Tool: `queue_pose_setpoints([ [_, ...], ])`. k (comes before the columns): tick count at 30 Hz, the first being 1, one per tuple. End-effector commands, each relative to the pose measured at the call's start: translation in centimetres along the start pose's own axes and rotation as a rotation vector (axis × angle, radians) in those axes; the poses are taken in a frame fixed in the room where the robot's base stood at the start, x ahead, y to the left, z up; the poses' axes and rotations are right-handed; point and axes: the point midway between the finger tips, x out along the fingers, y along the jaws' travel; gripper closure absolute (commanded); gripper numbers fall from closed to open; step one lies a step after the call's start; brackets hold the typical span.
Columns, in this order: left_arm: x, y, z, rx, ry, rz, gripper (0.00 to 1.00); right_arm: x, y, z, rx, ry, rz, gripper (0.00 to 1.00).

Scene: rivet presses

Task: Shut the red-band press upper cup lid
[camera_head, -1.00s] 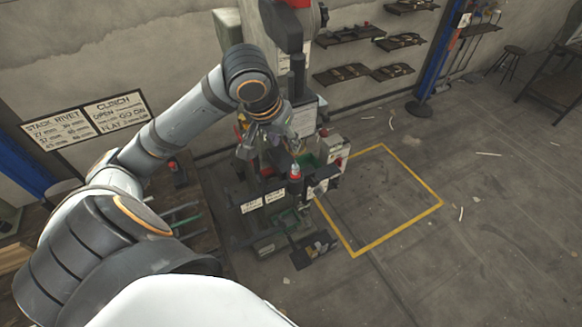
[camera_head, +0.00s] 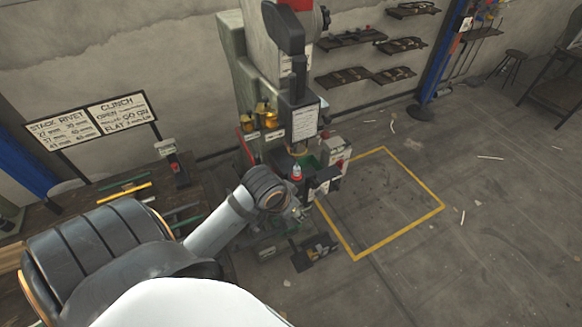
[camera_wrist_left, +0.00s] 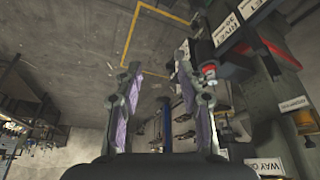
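The press (camera_head: 262,50) stands at the wall, with a red band (camera_head: 297,4) at its top edge. Brass-coloured cups (camera_head: 267,115) sit on its left side above the work area; whether a lid there is raised or shut is too small to tell. My left gripper (camera_head: 298,208) is low in front of the press, below the cups and mostly hidden behind my wrist. In the left wrist view the left gripper (camera_wrist_left: 160,85) has its fingers wide apart with nothing between them. My right gripper is in neither view.
A red-topped part (camera_head: 297,172) stands on the press front, close to the right finger in the left wrist view (camera_wrist_left: 208,72). The yellow-outlined floor area (camera_head: 380,205) is clear.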

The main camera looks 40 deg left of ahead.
Motion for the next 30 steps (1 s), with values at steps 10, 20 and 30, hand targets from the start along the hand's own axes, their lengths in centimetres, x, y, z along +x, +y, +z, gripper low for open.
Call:
queue_pose_setpoints([
  [10,0.4,0.0,0.5,0.003,-0.004,-0.006,0.61,0.0,0.0,0.0,0.0,0.0,0.0,0.73],
  [20,17.3,-2.2,10.9,-0.011,-0.122,-0.075,0.6,3.5,-0.3,0.3,0.0,0.0,0.0,0.73],
  [30,33.5,-3.4,26.3,0.021,-0.214,-0.098,0.6,6.6,-0.5,0.6,0.0,0.0,0.0,0.73],
])
